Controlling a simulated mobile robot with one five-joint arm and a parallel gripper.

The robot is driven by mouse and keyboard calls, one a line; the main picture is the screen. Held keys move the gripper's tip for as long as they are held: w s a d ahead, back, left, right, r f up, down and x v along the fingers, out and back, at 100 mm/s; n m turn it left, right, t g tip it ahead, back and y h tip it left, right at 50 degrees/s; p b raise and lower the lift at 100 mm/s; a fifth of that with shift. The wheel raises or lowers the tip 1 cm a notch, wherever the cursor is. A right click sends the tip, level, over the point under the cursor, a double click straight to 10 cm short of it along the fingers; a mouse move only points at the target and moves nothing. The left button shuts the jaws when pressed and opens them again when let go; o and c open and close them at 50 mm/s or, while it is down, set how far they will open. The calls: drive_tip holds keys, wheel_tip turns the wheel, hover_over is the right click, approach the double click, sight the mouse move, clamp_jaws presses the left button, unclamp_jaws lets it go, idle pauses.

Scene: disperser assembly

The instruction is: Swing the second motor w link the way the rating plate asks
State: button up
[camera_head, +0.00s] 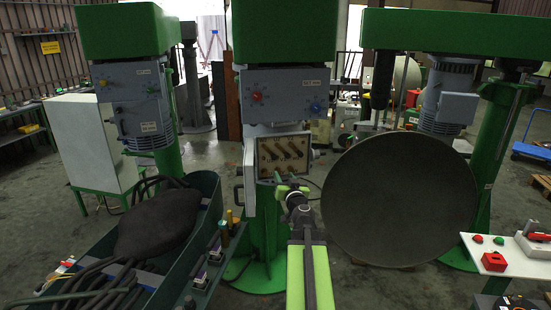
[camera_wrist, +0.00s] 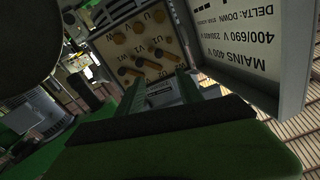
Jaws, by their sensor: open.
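The terminal board (camera_head: 282,155) is in the open box on the middle green machine, with several brass studs and dark slanted link bars. In the wrist view the board (camera_wrist: 112,48) fills the upper middle, lettered with U, V and W marks. I cannot tell which bar is the second motor's w link. The rating plate (camera_wrist: 250,45) is to its right, upside down, reading "MAINS 400 V", "400/690 V" and "DELTA: DOWN"; the rest is hard to read. My gripper (camera_head: 291,188) is open just below the board; its fingers (camera_wrist: 163,88) point at the board, apparently empty.
A large dark round disc (camera_head: 400,200) stands close to the right of my arm. A green trough (camera_head: 205,190) with a dark bundle and hoses (camera_head: 155,222) is on the left. A white panel with buttons (camera_head: 510,262) is at lower right. Floor shows between the machines.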

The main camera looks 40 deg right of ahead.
sight(275, 157)
drive_tip(key=x, duration=1.7)
drive_tip(key=shift+s+f, duration=0.1)
clamp_jaws()
drive_tip(key=shift+d, duration=0.1)
idle(0.4)
